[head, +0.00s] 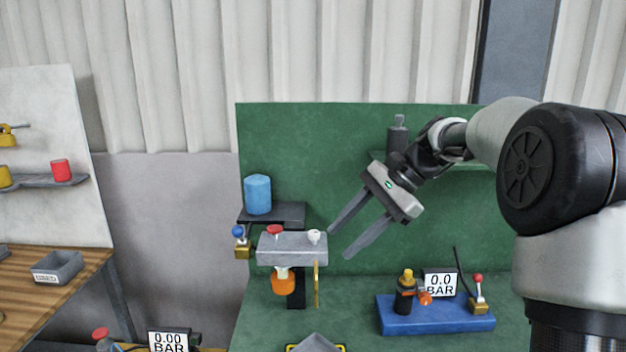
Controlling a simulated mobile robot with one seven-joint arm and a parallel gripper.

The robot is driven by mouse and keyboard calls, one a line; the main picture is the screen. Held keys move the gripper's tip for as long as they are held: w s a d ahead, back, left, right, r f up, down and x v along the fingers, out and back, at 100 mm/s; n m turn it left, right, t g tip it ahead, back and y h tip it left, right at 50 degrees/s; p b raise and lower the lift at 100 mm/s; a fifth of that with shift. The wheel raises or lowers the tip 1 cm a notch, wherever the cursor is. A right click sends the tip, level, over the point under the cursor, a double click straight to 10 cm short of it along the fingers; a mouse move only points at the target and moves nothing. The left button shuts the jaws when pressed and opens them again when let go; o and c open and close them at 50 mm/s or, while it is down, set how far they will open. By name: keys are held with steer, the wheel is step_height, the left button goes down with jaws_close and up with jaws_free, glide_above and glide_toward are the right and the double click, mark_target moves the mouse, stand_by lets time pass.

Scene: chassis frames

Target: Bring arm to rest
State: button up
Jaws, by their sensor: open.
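My gripper (338,244) is in the middle of the head view, in front of the green back panel (300,145). Its two long grey fingers point down and left and stand apart, with nothing between them. The fingertips are just right of a grey block (291,248) on the panel; I cannot tell whether they touch it. My arm reaches in from the right edge, bent at the elbow.
The block carries a red knob (275,231), a white knob (314,236) and an orange part (283,283) below. A blue cylinder (257,195) stands on a dark shelf. A blue base (436,315) with a gauge (440,283) is at lower right. A wooden table (85,285) is left.

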steer(key=s+d+n+t+h, duration=0.2)
steer(key=s+d+n+h, duration=0.1)
steer(key=s, duration=1)
steer(key=s+d+f+n+t+h+p, duration=0.1)
steer(key=s+d+n+t+h, duration=0.2)
steer(key=s+n, duration=0.5)
steer(key=s+d+h, duration=0.1)
steer(key=s+h, duration=0.1)
steer(key=s, duration=0.4)
steer(key=shift+s, duration=0.1)
